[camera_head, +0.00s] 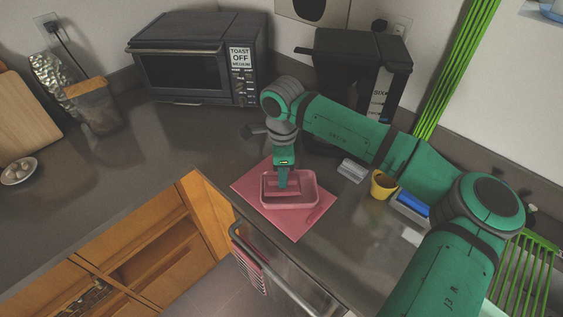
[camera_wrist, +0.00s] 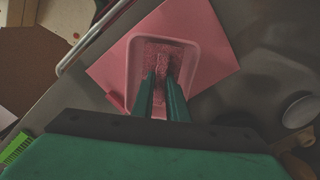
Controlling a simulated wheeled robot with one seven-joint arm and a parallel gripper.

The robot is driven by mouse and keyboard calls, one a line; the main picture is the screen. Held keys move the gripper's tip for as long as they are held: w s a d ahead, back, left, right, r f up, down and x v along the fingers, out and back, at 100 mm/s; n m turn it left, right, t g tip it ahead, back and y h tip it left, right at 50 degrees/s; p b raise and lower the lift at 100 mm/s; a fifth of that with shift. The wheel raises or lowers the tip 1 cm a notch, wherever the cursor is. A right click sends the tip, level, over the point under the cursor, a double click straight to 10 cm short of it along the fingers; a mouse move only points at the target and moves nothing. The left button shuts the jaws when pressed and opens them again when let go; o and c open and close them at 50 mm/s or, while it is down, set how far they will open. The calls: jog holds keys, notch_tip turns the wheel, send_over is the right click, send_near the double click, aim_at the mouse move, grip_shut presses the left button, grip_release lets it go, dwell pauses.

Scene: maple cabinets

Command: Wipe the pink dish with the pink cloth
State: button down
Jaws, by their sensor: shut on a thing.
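The pink dish (camera_head: 306,203) is a shallow rectangular tray on a pink mat on the dark counter. It also shows in the wrist view (camera_wrist: 133,62). My gripper (camera_head: 283,184) points down into the dish. Its green fingers (camera_wrist: 162,88) are shut on the pink cloth (camera_wrist: 163,60), a textured piece inside the dish. The cloth appears to lie at the dish floor, though the fingers hide part of it. In the head view the cloth (camera_head: 271,189) shows around the fingertips.
The pink mat (camera_head: 299,229) reaches near the counter's front edge, above a handle bar (camera_head: 262,262). A toaster oven (camera_head: 195,62) and a black coffee machine (camera_head: 345,65) stand behind. A yellow cup (camera_head: 383,185) is to the right.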

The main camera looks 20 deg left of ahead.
jog(key=shift+d+r, duration=0.1)
jog(key=shift+r, duration=2.65)
jog(key=shift+w, duration=0.1)
